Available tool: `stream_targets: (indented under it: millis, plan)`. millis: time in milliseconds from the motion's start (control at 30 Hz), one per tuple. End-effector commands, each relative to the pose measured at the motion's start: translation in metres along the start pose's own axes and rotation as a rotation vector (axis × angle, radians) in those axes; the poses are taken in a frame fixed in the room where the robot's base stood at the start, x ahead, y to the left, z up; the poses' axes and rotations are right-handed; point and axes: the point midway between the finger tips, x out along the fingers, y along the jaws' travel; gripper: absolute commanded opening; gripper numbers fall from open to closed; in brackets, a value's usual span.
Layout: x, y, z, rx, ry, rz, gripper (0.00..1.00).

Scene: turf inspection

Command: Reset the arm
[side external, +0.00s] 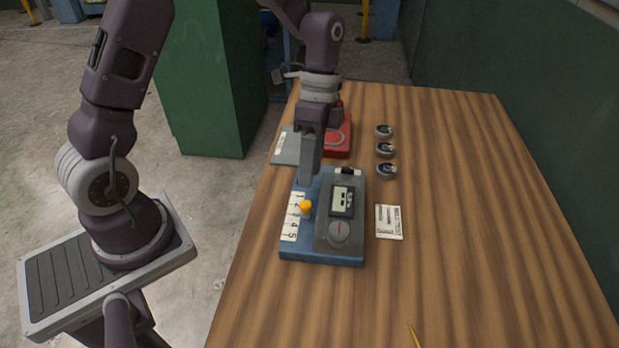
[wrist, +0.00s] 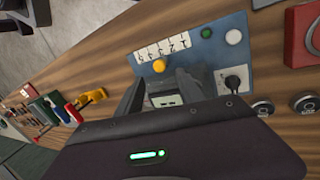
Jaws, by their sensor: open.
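My gripper (side external: 309,182) points down over the far left part of a blue device (side external: 300,254) on the wooden table. In the wrist view, the dark fingers of my gripper (wrist: 165,84) stand apart with nothing seen held between them. The blue panel (wrist: 190,45) shows beyond them, with a yellow knob (wrist: 159,66) beside a numbered white strip (wrist: 160,50). The yellow knob (side external: 305,207) also shows in the side view, close in front of the fingertips. A small display (wrist: 166,100) lies partly hidden by the fingers. I cannot tell whether the fingers touch the device.
Behind the device are a red box (side external: 340,136) and a grey plate (side external: 287,148). Three round dark pieces (side external: 385,149) line up to the right, above a white card (side external: 389,222). Coloured tools (wrist: 75,108) lie at left in the wrist view. The table's right side is clear.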

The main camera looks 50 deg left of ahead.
Motion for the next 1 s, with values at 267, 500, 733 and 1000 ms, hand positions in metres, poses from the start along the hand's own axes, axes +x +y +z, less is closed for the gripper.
stream_targets:
  millis: [267, 500, 733, 1000]
  plan:
    - [-0.012, 0.007, 0.002, -0.031, 0.004, -0.036, 0.44]
    - [-0.095, 0.087, 0.036, -0.376, 0.145, -0.339, 0.44]
    - [-0.116, 0.164, 0.086, -0.724, 0.463, -0.518, 0.44]
    - [-0.111, 0.184, 0.103, -0.849, 0.608, -0.533, 0.44]
